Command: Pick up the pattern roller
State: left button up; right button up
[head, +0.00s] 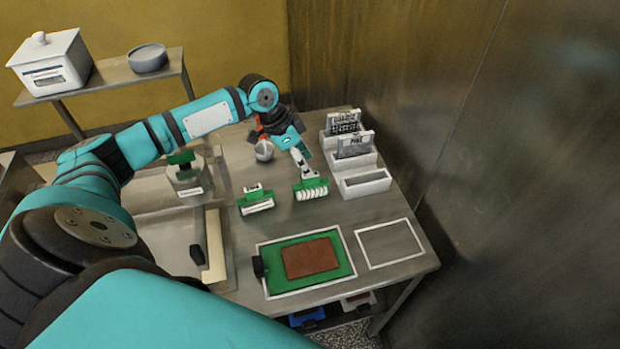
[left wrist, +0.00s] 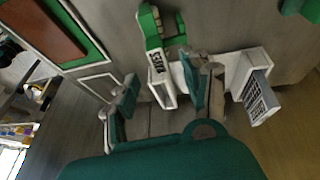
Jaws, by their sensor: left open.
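The pattern roller, as best I can tell, is the green-framed tool with a ribbed white roller (head: 311,191) on the metal table. A similar green tool with a smoother white front (head: 257,203) stands to its left. My left gripper (head: 299,153) hangs just above and behind the ribbed roller, with no visible hold on it. In the left wrist view its two fingers (left wrist: 165,95) are spread apart. A green tool (left wrist: 160,32) shows beyond them there; which of the two it is I cannot tell. My right gripper is not in view.
A white stepped holder (head: 366,183) with patterned cards stands right of the roller. In front lie a green mat (head: 337,272) with a brown slab (head: 312,257) and a white outlined rectangle (head: 390,244). A grey round object (head: 264,151) is beside my gripper. A metal wall bounds the right.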

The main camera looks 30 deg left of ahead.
aim_at(309, 180)
pick_arm(q)
jog(key=p+x, duration=0.2)
jog(key=x, duration=0.2)
jog(key=shift+s+f, duration=0.1)
jog(key=shift+f, duration=0.1)
jog(key=shift+d+f, duration=0.15)
jog(key=shift+f, duration=0.15)
grip_shut()
